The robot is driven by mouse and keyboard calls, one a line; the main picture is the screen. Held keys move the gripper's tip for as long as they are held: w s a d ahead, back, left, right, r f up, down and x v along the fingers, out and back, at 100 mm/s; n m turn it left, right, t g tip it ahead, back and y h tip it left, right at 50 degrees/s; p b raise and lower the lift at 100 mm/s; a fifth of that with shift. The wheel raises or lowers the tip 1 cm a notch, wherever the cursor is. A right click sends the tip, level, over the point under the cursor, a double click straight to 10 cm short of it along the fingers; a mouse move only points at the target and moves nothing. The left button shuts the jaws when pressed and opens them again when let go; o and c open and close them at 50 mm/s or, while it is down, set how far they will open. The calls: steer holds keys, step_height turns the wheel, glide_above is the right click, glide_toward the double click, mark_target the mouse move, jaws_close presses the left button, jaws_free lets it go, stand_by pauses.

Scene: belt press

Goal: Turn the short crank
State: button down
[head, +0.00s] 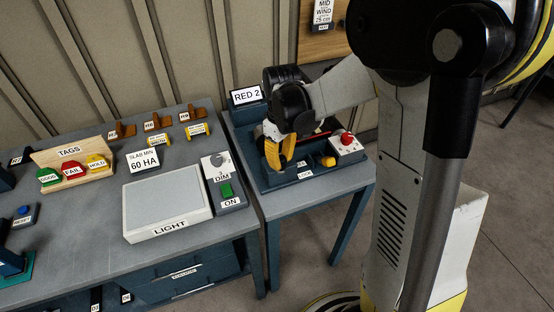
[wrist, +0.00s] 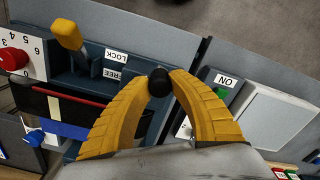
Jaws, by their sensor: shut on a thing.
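My gripper (head: 279,153) is over the left end of the dark blue press on the small right-hand table. Its yellow fingers, close in the wrist view (wrist: 159,84), are shut on a round black knob (wrist: 159,80). The knob appears to be the handle of the short crank. The crank's arm is mostly hidden behind the fingers, so its angle cannot be told. In the head view the gripper hides the knob.
Right of my gripper on the press are a yellow lever (head: 327,161) beside LOCK and FREE labels (wrist: 117,57) and a red knob (head: 347,138) on a numbered white plate. A RED 2 sign (head: 246,95) stands behind. The light box (head: 168,208) is on the left table.

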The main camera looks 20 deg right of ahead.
steer(key=shift+d+n, duration=0.25)
steer(key=shift+n, duration=0.35)
steer(key=c, duration=1.2)
jaws_free()
steer(key=shift+o, duration=0.2)
step_height(320, 180, up, 12)
steer(key=shift+s, duration=0.1)
